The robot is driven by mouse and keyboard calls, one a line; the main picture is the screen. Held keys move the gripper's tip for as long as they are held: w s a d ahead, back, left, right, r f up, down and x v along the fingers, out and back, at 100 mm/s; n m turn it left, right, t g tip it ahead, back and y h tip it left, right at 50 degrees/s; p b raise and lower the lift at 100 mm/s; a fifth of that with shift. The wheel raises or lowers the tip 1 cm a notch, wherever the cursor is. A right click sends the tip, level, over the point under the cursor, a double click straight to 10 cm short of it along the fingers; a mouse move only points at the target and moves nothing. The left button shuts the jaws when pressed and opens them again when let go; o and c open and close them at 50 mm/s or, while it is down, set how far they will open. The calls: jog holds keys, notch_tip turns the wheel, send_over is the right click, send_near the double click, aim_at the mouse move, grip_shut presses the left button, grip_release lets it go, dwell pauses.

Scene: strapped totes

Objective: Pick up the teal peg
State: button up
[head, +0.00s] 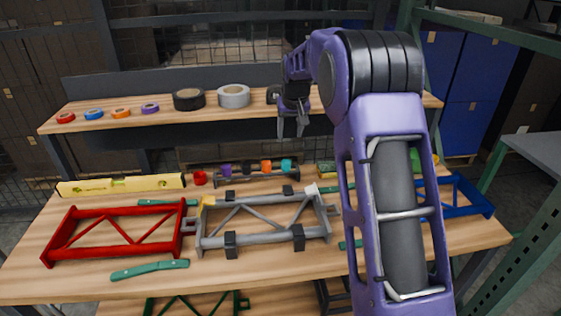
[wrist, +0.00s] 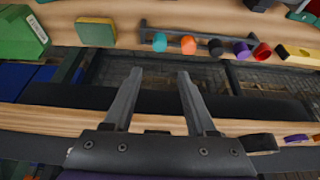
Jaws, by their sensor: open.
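The teal peg (head: 286,165) is at the right end of a dark peg rack on the workbench. It also shows in the wrist view (wrist: 160,42), at the left end of the row, next to an orange peg (wrist: 188,44). My gripper (head: 290,132) is open and empty, with its fingers pointing down in the head view. It appears above and behind the rack, near the raised shelf, apart from the peg. In the wrist view the two fingertips (wrist: 160,73) point towards the teal peg, with a clear gap.
The peg rack (head: 257,181) also holds black and purple pegs. A red cylinder (head: 199,178) stands left of it. A grey frame (head: 265,245), a red frame (head: 115,209) and a yellow level (head: 120,184) lie on the bench. The raised shelf (head: 160,121) carries tape rolls.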

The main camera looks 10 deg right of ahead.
send_near(286, 161)
jog(key=x, duration=0.4)
jog(key=shift+f, duration=0.4)
jog(key=shift+x, duration=2.9)
jog(key=shift+w+r, duration=0.15)
grip_shut()
